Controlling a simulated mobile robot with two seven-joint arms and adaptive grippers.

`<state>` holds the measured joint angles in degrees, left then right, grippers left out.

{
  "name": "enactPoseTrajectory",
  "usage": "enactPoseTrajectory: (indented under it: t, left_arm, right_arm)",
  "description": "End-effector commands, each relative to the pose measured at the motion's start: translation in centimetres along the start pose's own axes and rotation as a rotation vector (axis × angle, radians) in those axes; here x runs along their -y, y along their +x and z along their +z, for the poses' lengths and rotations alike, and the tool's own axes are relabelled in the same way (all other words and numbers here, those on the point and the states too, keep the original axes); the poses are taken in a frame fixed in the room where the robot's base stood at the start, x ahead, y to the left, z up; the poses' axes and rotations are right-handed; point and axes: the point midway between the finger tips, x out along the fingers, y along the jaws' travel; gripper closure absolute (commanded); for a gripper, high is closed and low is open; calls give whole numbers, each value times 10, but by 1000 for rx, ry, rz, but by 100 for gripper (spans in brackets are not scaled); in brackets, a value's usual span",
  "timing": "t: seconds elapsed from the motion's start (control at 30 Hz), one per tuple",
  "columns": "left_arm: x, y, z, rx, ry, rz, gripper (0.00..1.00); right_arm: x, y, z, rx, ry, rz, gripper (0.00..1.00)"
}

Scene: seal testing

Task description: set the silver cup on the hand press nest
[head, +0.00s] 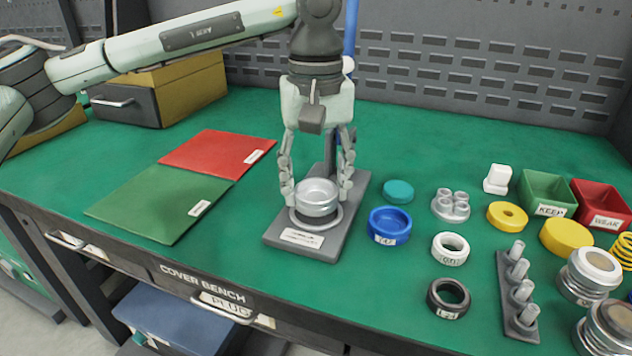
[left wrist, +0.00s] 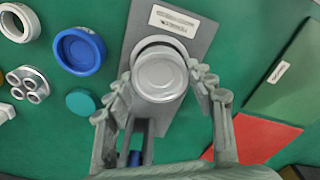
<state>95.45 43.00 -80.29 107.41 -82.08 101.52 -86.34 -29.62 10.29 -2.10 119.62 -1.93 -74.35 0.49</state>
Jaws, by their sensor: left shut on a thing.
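The silver cup (head: 317,196) is between the fingers of my left gripper (head: 317,188), which is shut on it. The cup is upright over the round nest (head: 315,222) of the hand press, whose grey base (head: 335,238) stands on the green bench top. I cannot tell whether the cup touches the nest. In the left wrist view the cup (left wrist: 159,75) covers most of the nest, with part of the ring showing at its upper edge. The left gripper's fingers (left wrist: 160,88) lie on both sides of the cup. My right gripper is in neither view.
A blue ring (head: 389,225) and a teal disc (head: 398,191) lie close right of the press. Further right are a white ring (head: 450,249), a black ring (head: 448,298) and a peg rack (head: 515,300). Green (head: 150,207) and red (head: 215,152) mats lie left.

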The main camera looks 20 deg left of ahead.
Motion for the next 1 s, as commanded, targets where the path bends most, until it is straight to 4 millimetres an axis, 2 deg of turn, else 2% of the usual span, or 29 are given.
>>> enactPoseTrajectory:
  t: [0.6,1.0]
  left_arm:
    - [-1,11,0,0,0,1,78]
    - [-1,11,0,-1,0,1,78]
  right_arm:
    - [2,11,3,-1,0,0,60]
    - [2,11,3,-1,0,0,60]
